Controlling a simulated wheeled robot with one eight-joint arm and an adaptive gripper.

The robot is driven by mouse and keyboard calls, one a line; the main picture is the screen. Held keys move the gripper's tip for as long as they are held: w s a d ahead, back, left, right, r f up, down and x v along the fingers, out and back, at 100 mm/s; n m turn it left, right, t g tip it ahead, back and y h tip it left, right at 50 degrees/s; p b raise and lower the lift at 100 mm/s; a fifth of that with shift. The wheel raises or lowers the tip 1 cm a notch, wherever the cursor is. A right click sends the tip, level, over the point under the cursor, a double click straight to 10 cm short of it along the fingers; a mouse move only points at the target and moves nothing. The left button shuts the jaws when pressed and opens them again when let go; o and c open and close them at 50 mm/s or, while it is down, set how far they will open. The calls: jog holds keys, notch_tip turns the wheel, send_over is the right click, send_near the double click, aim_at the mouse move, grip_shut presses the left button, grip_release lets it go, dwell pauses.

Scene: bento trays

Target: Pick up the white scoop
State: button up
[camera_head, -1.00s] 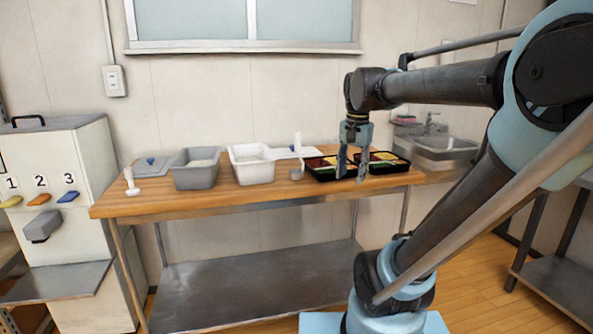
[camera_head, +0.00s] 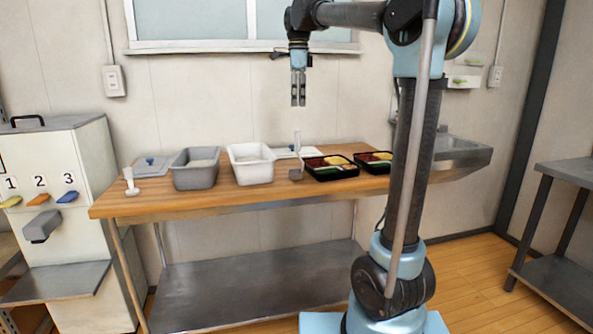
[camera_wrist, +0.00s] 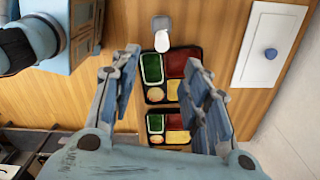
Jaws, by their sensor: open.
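My gripper (camera_head: 298,103) hangs open and empty, fingers down, high above the table near the trays. In the wrist view its two fingers (camera_wrist: 160,72) are spread apart with nothing between them near the camera. A small all-white tool with an upright handle and wider base (camera_head: 131,183) stands at the table's left end; it looks like the white scoop. A second tool, with a white upright handle (camera_head: 297,146) and a grey cup (camera_head: 296,174), stands left of the black trays. In the wrist view its handle (camera_wrist: 162,42) and grey cup (camera_wrist: 161,22) show beyond the fingertips.
A grey bin (camera_head: 195,178) and a white bin (camera_head: 251,172) stand between the two tools. Black food trays (camera_head: 331,177) sit at the right of the wooden table (camera_head: 170,205). A flat white lid (camera_wrist: 262,72) lies at the back. A sink (camera_head: 455,152) is farther right.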

send_over(297, 148)
jog(key=w, duration=0.1)
notch_tip(297, 148, down, 12)
jog(key=shift+d+r, duration=0.1)
jog(key=shift+d, duration=0.05)
jog(key=shift+w+a+f, duration=0.1)
jog(key=shift+f, duration=1.25)
jog(key=shift+w+a+f, duration=0.1)
jog(key=shift+f, duration=1.25)
jog(key=shift+s, duration=0.1)
grip_shut()
